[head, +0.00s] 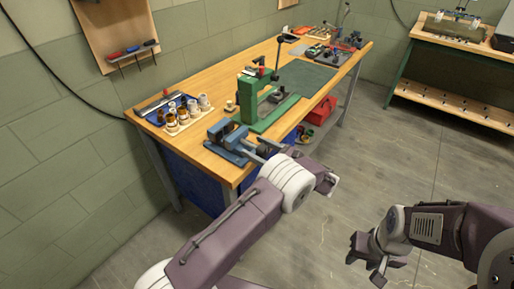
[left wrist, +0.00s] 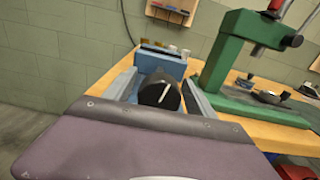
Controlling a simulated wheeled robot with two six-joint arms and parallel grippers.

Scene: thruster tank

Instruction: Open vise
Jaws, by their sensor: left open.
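The blue vise (head: 228,142) is mounted on the near corner of the wooden bench. In the left wrist view its blue body (left wrist: 160,62) is straight ahead, with a dark round screw end (left wrist: 160,94) and a pale handle bar in front. My left gripper (head: 262,149) is open at the vise's front, close to the screw end. Whether it touches the handle I cannot tell; my own purple arm link hides the lower part of the wrist view. My right gripper (head: 364,262) is open and empty, low over the floor, away from the bench.
A green press (head: 246,100) stands just behind the vise on the bench (head: 215,82). White and brown bottles (head: 182,112) stand at the left edge near a blue tray (head: 157,108). A red box (head: 321,111) sits under the bench.

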